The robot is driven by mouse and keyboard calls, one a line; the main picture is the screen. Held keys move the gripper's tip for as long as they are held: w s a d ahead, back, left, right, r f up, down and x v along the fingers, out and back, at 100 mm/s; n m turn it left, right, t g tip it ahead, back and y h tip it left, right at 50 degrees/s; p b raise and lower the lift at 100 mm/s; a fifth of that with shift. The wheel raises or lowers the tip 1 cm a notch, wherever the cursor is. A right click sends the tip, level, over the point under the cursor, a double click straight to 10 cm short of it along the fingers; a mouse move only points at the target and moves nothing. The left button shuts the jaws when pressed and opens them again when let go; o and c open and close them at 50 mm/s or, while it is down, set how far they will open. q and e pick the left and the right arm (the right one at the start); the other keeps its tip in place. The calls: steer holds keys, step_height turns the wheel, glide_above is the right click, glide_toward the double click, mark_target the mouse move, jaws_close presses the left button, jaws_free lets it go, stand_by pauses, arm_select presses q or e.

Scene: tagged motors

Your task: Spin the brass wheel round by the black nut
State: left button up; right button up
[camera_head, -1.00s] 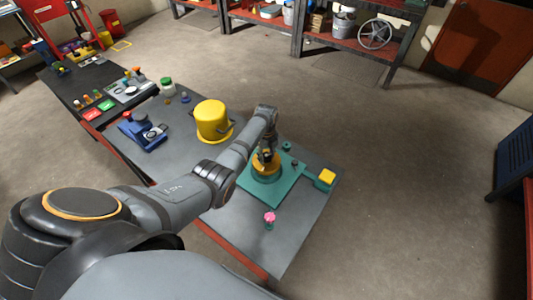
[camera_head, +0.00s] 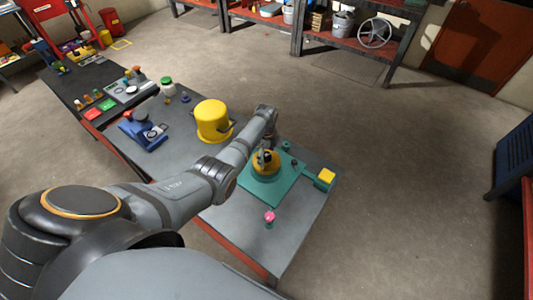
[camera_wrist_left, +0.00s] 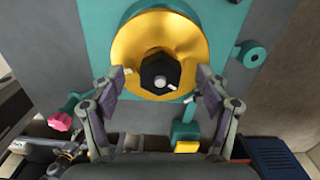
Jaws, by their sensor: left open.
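The brass wheel (camera_wrist_left: 150,38) is a flat gold disc on a teal base plate (camera_wrist_left: 95,20). The black nut (camera_wrist_left: 160,73) is a hexagon at the wheel's middle, with a pale stud in its centre. In the head view the wheel (camera_head: 258,168) is partly hidden by my left gripper (camera_head: 266,157), which hangs over it. In the wrist view my left gripper (camera_wrist_left: 159,90) is open, with one finger on each side of the nut. A clear gap shows between each finger and the nut. My right gripper is not in view.
A pink knob (camera_head: 269,216) stands near the table's front edge. A yellow block on a teal arm (camera_head: 326,177) is at the plate's right. A yellow pot (camera_head: 212,120) and a blue device (camera_head: 143,132) stand to the left on the grey table (camera_head: 235,224).

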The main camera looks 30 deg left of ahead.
arm_select(q)
steer(key=n+p, duration=0.1)
steer(key=n, duration=0.5)
steer(key=shift+r, duration=0.1)
steer(key=n, duration=0.4)
steer(key=shift+n, duration=0.3)
steer(key=c, duration=1.3)
steer(key=shift+o, duration=0.2)
steer(key=m, duration=0.3)
steer(key=shift+m, duration=0.3)
steer(key=m, duration=0.4)
steer(key=shift+p, duration=0.35)
steer(key=m, duration=0.7)
steer(key=shift+s+f, duration=0.1)
steer(key=shift+f, duration=0.1)
steer(key=o, duration=1.3)
steer(key=shift+d+r, duration=0.1)
steer(key=shift+c, duration=0.2)
